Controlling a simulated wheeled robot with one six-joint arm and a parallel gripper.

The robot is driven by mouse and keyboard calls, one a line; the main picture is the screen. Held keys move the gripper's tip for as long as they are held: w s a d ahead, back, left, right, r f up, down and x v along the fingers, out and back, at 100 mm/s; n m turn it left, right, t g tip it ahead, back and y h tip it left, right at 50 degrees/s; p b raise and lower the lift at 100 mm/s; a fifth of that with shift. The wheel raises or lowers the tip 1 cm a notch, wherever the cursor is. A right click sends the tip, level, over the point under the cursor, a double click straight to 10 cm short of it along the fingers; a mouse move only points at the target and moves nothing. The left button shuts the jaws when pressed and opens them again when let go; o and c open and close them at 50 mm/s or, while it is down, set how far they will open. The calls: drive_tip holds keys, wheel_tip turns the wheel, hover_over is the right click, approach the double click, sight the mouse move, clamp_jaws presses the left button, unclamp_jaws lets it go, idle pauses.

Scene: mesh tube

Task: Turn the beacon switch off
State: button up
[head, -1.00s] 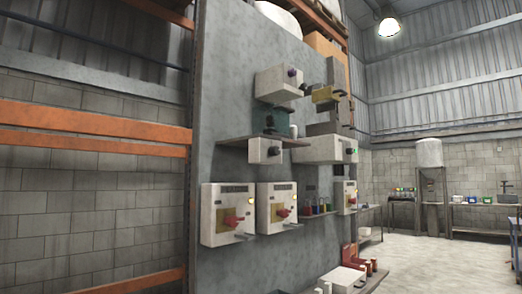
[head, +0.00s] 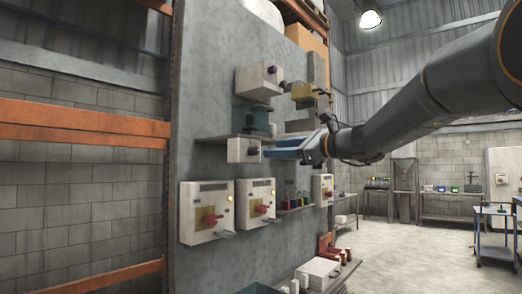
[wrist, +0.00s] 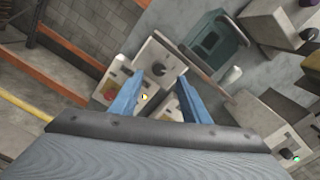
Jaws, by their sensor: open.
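I cannot read any label, so I cannot tell for certain which switch is the beacon's. My gripper (head: 268,153) is open and empty, its blue fingers pointing left at a small white box (head: 237,150) with a black knob (head: 253,151). In the wrist view, the black knob (wrist: 158,69) on its white face (wrist: 150,54) shows between the spread fingers (wrist: 160,76); I see no clear contact. Below are two white boxes with red handles (head: 210,216) (head: 263,209) and yellow lamps.
A shelf (head: 215,139) crosses the grey panel (head: 222,60) close by. A white box with a purple knob (head: 256,78) and a yellow box (head: 305,93) stick out above. The floor (head: 410,262) at right is clear.

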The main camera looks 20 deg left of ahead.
sight(256, 150)
drive_tip(key=p+x, duration=0.2)
drive_tip(key=x, duration=0.5)
drive_tip(key=shift+f, duration=0.1)
drive_tip(key=c, duration=1.1)
